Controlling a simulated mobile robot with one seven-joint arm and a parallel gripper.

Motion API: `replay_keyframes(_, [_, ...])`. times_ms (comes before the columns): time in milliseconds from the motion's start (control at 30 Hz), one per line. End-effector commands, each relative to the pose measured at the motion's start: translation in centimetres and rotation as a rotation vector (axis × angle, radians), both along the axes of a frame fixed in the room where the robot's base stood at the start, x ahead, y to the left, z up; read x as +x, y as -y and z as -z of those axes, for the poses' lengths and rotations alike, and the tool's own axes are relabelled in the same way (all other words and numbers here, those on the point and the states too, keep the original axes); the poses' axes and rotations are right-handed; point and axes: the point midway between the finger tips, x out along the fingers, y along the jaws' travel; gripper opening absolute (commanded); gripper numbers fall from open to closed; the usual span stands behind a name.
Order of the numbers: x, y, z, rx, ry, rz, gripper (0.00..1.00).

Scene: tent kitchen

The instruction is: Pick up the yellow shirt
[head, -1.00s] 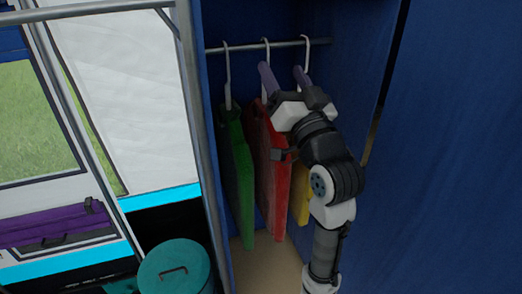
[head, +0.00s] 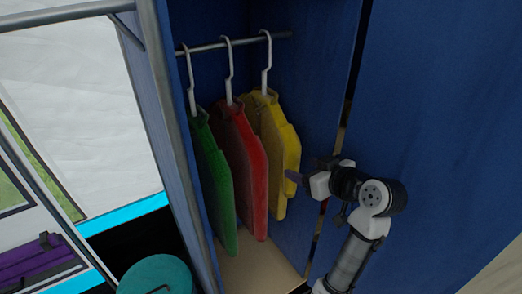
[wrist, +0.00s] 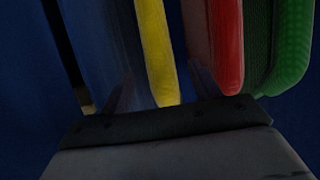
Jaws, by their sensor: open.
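The yellow shirt (head: 270,135) hangs from a white hanger on the rail, rightmost of three shirts. In the wrist view its edge (wrist: 156,50) appears between my two spread fingers. My gripper (head: 300,172) is open and empty, just right of the shirt's lower part in the head view. The wrist view shows its purple fingers (wrist: 164,90) pointing toward the shirts. I cannot tell how far the fingertips are from the cloth. The left part of the yellow shirt is hidden behind the red one in the head view.
A red shirt (head: 240,165) hangs close left of the yellow one, and a green shirt (head: 213,180) left of that. The metal rail (head: 225,44) spans the blue wardrobe. A blue panel (head: 440,120) stands close on the right. A teal bin (head: 155,275) is at lower left.

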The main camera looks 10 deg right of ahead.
Motion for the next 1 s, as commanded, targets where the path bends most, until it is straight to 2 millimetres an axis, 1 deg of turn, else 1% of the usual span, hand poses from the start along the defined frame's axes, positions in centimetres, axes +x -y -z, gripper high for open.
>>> replay_keyframes(33, [0.7,-0.3,0.2,0.002,-0.002,-0.002,0.62])
replay_keyframes(100, [1.5,-0.6,0.5,0.002,-0.002,-0.001,0.62])
replay_keyframes(267, [2.4,-0.9,0.9,0.001,-0.001,0.000,0.62])
replay_keyframes(333, [3.0,-1.1,0.9,0.002,-0.001,-0.001,0.62])
replay_keyframes(467, [4.9,-1.8,1.1,0.002,-0.003,-0.003,0.62])
replay_keyframes(600, [6.5,-2.3,2.0,0.003,-0.002,0.000,0.62])
replay_keyframes(700, [6.9,-2.4,2.3,0.001,0.001,0.000,0.62])
replay_keyframes(900, [7.0,-2.4,2.4,0.000,0.001,0.001,0.62])
replay_keyframes(933, [7.0,-2.4,2.4,0.000,0.001,0.001,0.60])
replay_keyframes(1000, [6.9,-2.4,2.4,0.000,0.001,0.001,0.51])
